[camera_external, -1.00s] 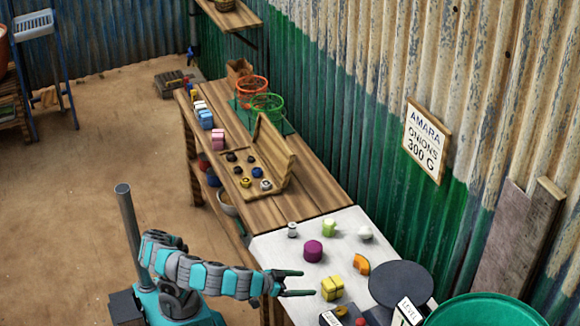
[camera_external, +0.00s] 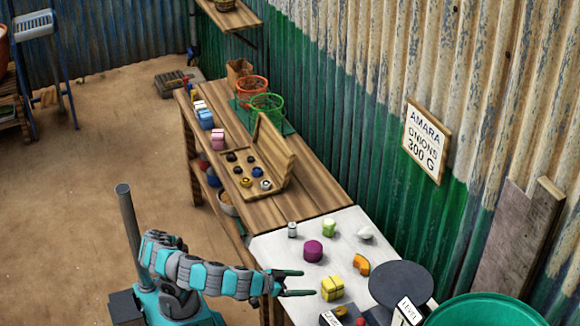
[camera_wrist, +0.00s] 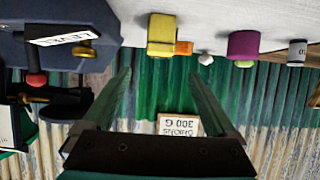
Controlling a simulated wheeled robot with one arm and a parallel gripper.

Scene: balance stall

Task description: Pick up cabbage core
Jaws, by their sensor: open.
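A small pale green piece (camera_external: 329,228), which looks like the cabbage core, stands on the white table top behind a purple block (camera_external: 313,250). In the wrist view, which is upside down, only a sliver of it (camera_wrist: 243,64) shows past the purple block (camera_wrist: 243,44). My gripper (camera_external: 308,282) is open and empty at the table's left side, nearer the camera than the purple block and left of a yellow block (camera_external: 332,287). In the wrist view the fingers of my gripper (camera_wrist: 160,76) are spread with nothing between them. The green piece is apart from my gripper.
A white lump (camera_external: 366,233), an orange piece (camera_external: 361,264) and a grey weight (camera_external: 292,230) share the white table top (camera_external: 278,250). A dark round plate (camera_external: 400,284) and a green tub (camera_external: 485,312) are at right. A wooden bench (camera_external: 312,190) extends behind.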

